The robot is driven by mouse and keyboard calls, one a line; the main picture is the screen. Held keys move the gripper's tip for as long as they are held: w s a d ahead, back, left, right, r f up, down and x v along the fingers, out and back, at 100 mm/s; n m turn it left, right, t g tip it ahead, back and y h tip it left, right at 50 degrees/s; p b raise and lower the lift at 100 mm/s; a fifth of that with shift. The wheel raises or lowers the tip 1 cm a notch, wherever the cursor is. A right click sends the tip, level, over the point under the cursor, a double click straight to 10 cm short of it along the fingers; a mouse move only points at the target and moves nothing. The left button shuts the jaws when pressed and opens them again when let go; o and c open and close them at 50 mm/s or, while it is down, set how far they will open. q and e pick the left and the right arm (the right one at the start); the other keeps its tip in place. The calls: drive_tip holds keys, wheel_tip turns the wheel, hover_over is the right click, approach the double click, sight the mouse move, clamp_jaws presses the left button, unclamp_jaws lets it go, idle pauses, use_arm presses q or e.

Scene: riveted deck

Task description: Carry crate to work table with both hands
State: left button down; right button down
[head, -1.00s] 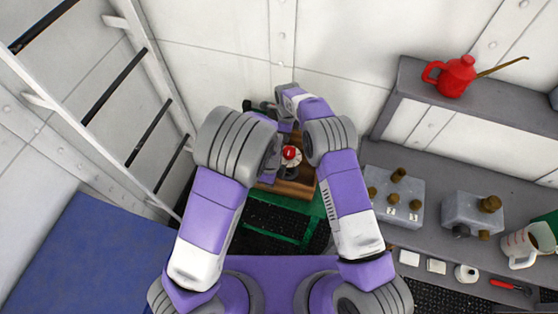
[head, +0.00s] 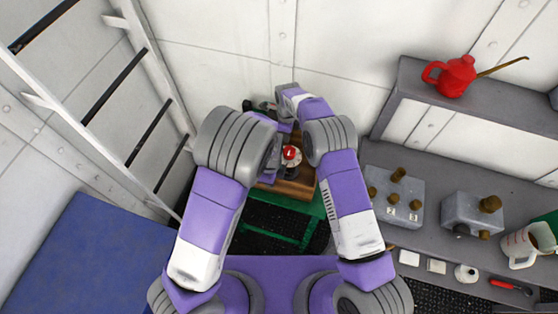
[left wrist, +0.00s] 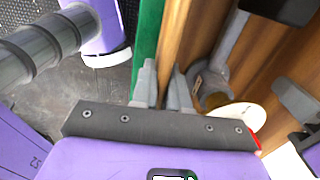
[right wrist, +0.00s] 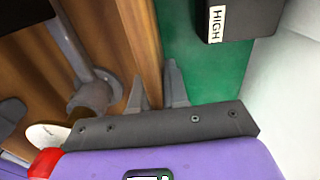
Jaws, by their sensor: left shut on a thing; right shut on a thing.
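The crate (head: 296,188) is a brown wooden box, mostly hidden by my arms in the head view. It holds a grey wrench-like tool (left wrist: 212,82), a pale disc and a red-topped part (head: 291,154). My left gripper (left wrist: 163,85) is shut on one wooden wall (left wrist: 180,40) of the crate. My right gripper (right wrist: 155,88) is shut on the opposite wall (right wrist: 142,35). The green work table (head: 310,207) shows below the crate, and its green top also shows beside the wall in the right wrist view (right wrist: 205,82). I cannot tell whether the crate touches it.
A black box marked HIGH (right wrist: 238,18) stands on the green surface. A grey bench (head: 440,235) at the right holds metal blocks with knobs, a measuring jug (head: 523,246) and small items. A red oil can (head: 455,76) stands on the shelf. A ladder (head: 110,90) stands left.

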use_arm(q)
drive_tip(key=shift+r, duration=0.1)
use_arm(e)
drive_tip(key=shift+w+r, duration=0.1)
drive_tip(key=shift+r, duration=0.1)
use_arm(q)
drive_tip(key=shift+r, duration=0.15)
use_arm(e)
drive_tip(key=shift+r, duration=0.1)
